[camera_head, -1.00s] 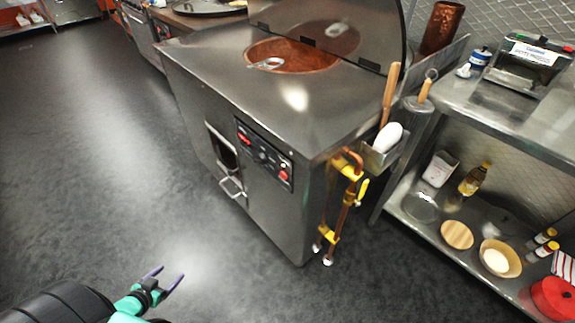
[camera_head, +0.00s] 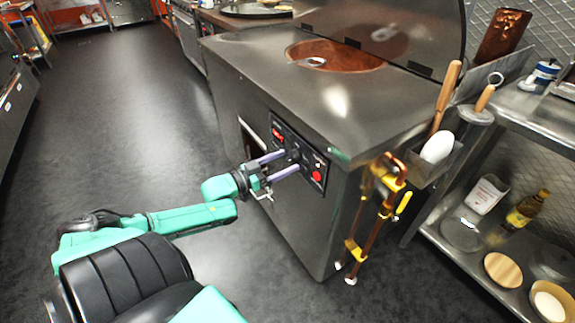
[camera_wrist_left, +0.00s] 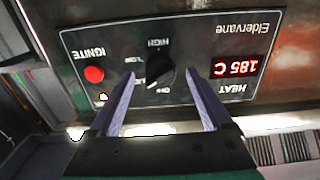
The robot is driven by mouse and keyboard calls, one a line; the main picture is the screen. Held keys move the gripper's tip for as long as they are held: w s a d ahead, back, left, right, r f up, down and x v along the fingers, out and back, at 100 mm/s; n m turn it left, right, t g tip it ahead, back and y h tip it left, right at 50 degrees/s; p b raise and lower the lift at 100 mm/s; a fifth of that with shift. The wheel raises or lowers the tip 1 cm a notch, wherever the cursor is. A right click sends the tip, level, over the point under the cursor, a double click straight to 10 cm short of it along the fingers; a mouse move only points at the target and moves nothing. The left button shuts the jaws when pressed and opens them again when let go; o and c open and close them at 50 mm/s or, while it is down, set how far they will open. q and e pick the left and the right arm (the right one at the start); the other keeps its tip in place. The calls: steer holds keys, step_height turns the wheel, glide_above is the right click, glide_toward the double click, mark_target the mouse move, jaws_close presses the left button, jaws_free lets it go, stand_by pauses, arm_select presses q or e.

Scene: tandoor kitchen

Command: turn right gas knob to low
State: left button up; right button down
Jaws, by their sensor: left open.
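A black gas knob (camera_wrist_left: 164,76) sits on the black control panel (camera_wrist_left: 210,40) of the steel tandoor. In the left wrist view the panel appears upside down, with HIGH, LOW and OFF lettered around the knob. Exactly where the knob points is hard to read. My left gripper (camera_head: 290,160) is open in front of the panel. Its two purple fingers show in the left wrist view (camera_wrist_left: 161,80), one on each side of the knob in the picture. I cannot tell whether they touch it. My right gripper is not in view.
A red IGNITE button (camera_wrist_left: 94,74) and a red display reading 185 C (camera_wrist_left: 237,66) flank the knob. Copper pipes with yellow fittings (camera_head: 385,190) stand at the tandoor's corner. A steel shelf (camera_head: 540,110) is at the right. The floor at left is clear.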

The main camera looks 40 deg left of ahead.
arm_select(q)
steer(key=shift+x, duration=0.8)
jaws_close()
steer(key=shift+m, duration=0.3)
steer(key=shift+a+r+m+p, duration=0.1)
steer(key=shift+m+p, duration=0.4)
steer(key=shift+m, duration=0.4)
steer(key=m, duration=0.2)
steer(key=shift+m+p, duration=0.3)
steer(key=shift+p, duration=0.1)
steer(key=m, duration=0.3)
steer(key=shift+m, duration=1.8)
